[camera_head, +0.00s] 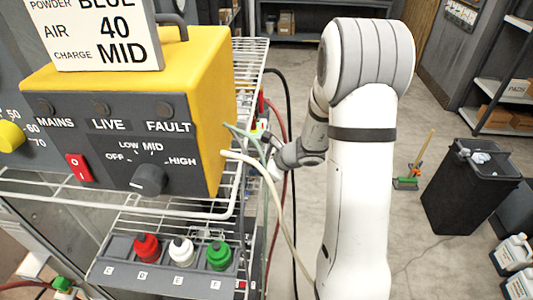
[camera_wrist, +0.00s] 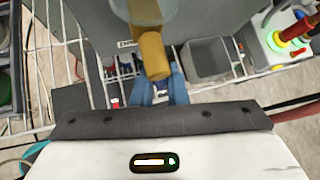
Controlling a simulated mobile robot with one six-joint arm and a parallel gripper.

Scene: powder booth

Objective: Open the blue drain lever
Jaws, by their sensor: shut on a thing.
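In the wrist view my gripper (camera_wrist: 158,95) reaches forward with two blue fingers, closed on a small part between them. That part looks blue, fits the drain lever and lies just below a yellow-brown cylinder (camera_wrist: 152,55). The fingers hide most of it, so its angle cannot be told. A small label (camera_wrist: 127,43), seemingly reading "Drain", sits on the grey panel just left of the cylinder. In the head view my arm bends in toward the rack's right side; the fingers and lever are hidden there behind the rack and hoses.
A wire rack (camera_head: 225,208) carries the yellow control box (camera_head: 205,95). Hoses (camera_head: 275,210) hang close to my wrist. In the wrist view a grey bin (camera_wrist: 207,62) and a device with a lit green ring (camera_wrist: 277,42) are at right. A black trash bin (camera_head: 467,190) stands on open floor.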

